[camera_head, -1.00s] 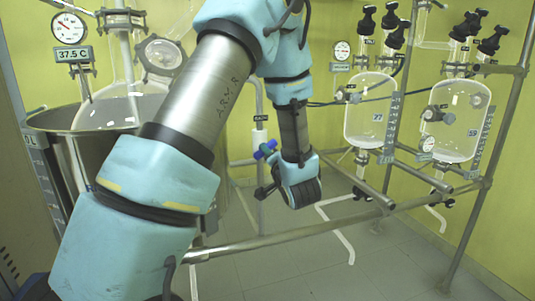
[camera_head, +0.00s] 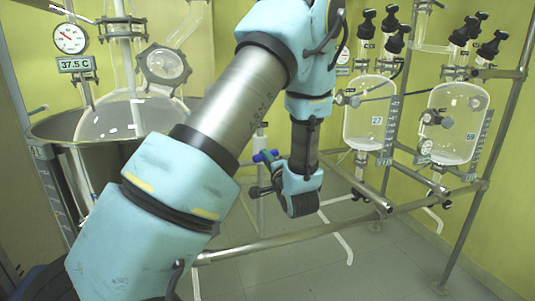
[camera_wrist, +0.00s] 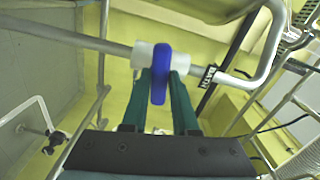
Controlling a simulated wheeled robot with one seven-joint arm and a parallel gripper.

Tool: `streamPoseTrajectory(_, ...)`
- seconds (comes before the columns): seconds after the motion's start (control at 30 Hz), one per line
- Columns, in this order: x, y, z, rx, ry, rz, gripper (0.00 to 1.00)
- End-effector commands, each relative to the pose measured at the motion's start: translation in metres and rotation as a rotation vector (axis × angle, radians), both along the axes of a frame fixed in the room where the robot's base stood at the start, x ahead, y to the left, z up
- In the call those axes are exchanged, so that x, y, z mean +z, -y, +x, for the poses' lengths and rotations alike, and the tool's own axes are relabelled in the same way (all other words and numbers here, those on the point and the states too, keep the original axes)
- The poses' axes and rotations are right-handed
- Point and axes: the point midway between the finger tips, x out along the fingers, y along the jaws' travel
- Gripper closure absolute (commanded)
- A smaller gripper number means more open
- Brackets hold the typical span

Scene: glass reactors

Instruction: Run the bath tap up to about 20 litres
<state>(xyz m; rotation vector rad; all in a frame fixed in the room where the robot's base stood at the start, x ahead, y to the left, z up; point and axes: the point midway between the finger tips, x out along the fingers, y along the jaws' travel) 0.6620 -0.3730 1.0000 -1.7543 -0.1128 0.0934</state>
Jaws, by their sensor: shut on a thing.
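The bath tap's blue handle (camera_wrist: 160,62) sits on a white tap body (camera_wrist: 180,59) on a metal pipe in the wrist view. A label that seems to read BATH (camera_wrist: 208,75) is beside it. My gripper (camera_wrist: 160,88) is shut on the blue handle, a green finger on each side. In the head view the handle (camera_head: 267,156) shows left of my wrist, and my forearm covers part of the piping. The steel bath (camera_head: 85,127) stands at the left around a large glass vessel. Its water level cannot be read; its side scale (camera_head: 45,180) is too small to read.
A dial gauge (camera_head: 70,38) and a 37.5 C display (camera_head: 75,64) stand above the bath. Two glass reactors, a left one (camera_head: 362,122) and a right one (camera_head: 455,125), hang on a metal frame (camera_head: 330,228). Open floor lies in front.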

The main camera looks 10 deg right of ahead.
Motion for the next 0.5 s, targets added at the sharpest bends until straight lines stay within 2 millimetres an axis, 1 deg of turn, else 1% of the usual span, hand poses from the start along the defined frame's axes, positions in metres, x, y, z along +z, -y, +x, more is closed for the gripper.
streamPoseTrajectory(0.03, 0.0031, 0.0015, -0.0007, -0.003, -0.005, 0.033, 1.00)
streamPoseTrajectory(0.2, 0.0021, 0.0009, -0.0005, -0.002, -0.016, 0.122, 1.00)
streamPoseTrajectory(0.5, 0.0007, 0.0005, -0.0001, -0.001, -0.025, 0.194, 1.00)
